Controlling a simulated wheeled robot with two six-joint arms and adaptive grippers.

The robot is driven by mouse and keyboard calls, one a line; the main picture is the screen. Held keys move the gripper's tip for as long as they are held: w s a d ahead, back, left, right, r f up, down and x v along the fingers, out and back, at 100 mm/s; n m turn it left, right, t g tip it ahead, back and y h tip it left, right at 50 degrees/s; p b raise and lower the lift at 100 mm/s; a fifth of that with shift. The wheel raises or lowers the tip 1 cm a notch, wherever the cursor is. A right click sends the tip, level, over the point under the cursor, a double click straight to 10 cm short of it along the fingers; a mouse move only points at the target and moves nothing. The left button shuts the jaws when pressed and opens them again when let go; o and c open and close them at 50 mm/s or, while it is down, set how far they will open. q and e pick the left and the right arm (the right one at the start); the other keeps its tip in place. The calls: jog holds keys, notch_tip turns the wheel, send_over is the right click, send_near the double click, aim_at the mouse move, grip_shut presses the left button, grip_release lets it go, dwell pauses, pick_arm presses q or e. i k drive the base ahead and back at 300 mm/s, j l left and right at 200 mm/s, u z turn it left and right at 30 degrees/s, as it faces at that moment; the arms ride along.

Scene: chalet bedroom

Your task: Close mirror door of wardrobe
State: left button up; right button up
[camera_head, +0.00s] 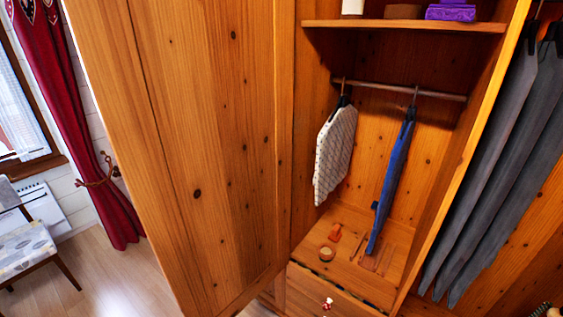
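The wardrobe (460,130) is open in the head view, with its wooden interior showing. A large knotty wooden door (190,150) stands swung open on the left side of the opening and fills much of the left half of the view. I see only a plain wood face of this door. No mirror surface shows, so I cannot tell whether it is on the hidden side. Neither of my grippers is in view.
A white patterned garment (335,150) and a blue one (391,185) hang from the rail (400,91). Grey garments (490,170) hang at right. A drawer (335,292) lies below. Left are a red curtain (100,160), a chair (28,245) and clear floor (105,275).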

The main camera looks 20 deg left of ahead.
aim_at(192, 100)
jog(key=j+z, duration=0.3)
jog(key=j, duration=0.4)
jog(key=j+z, duration=0.35)
jog(key=j, duration=0.4)
jog(key=j+z, duration=0.3)
jog(key=j, duration=0.4)
jog(key=k+j, duration=0.1)
jog(key=j, duration=0.35)
jog(key=k+j, duration=0.1)
jog(key=j, duration=0.35)
jog(key=z, duration=0.35)
jog(key=k+j+z, duration=0.2)
jog(key=j+z, duration=0.15)
jog(key=j, duration=0.2)
jog(key=k+j+z, duration=0.35)
jog(key=j, duration=0.15)
jog(key=k+j+z, duration=0.35)
jog(key=i+j, duration=0.05)
jog(key=i, duration=0.05)
